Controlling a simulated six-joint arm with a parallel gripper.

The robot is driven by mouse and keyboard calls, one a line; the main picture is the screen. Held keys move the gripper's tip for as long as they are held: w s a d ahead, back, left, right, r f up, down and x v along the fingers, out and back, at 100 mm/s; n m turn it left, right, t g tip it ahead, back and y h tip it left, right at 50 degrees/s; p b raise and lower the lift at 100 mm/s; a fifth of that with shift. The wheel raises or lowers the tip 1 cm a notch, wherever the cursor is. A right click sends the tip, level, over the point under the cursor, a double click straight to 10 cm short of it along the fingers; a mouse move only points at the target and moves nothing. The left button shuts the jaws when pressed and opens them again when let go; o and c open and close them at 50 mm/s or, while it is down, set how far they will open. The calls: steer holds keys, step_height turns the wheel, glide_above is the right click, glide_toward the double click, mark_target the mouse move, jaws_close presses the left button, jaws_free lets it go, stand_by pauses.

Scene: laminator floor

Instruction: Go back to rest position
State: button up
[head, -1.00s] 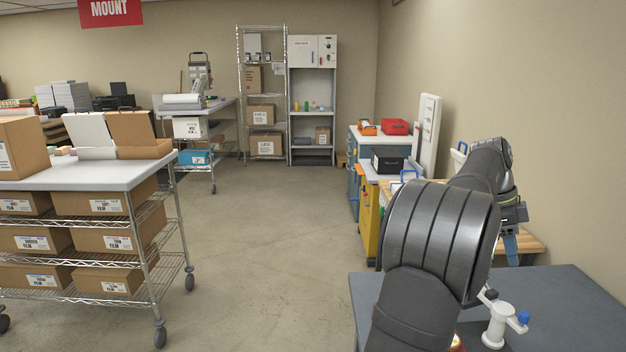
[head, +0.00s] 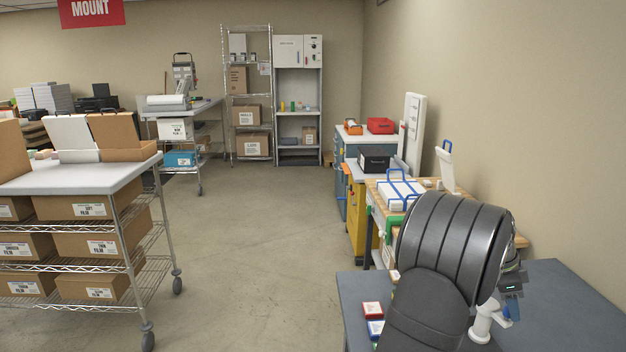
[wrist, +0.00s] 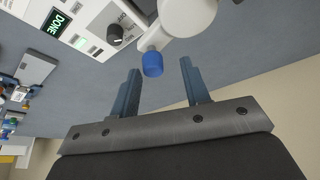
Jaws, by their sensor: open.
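My gripper (wrist: 160,92) is open in the wrist view, with its two blue-grey fingers apart and nothing between them. In the head view my arm hides most of the gripper; one finger shows at the right, near a white post (head: 485,322) on the grey table (head: 565,290). In the wrist view a blue knob (wrist: 152,64) on a white round part (wrist: 187,16) lies just beyond the fingertips. Whether they touch is not clear.
A white machine panel (wrist: 95,22) with a green DONE display and a black dial is close by in the wrist view. A red-and-white box (head: 373,309) lies on the table's left side. A wooden bench (head: 380,187) stands behind. The floor (head: 270,240) is clear.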

steer(key=shift+w+d+n+t+y, duration=0.15)
steer(key=shift+w+d+n+t, duration=0.55)
steer(key=shift+n, duration=1.5)
steer(key=shift+w+d+n+t+y, duration=0.2)
steer(key=shift+w+d+n+t, duration=0.45)
steer(key=shift+n, duration=1.55)
steer(key=shift+w+d+n+t+y, duration=0.15)
steer(key=shift+w+d+n+t, duration=0.25)
steer(key=shift+w+n+t, duration=1.2)
steer(key=shift+s+n+g, duration=0.55)
steer(key=shift+s+n, duration=0.05)
steer(key=shift+s, duration=0.15)
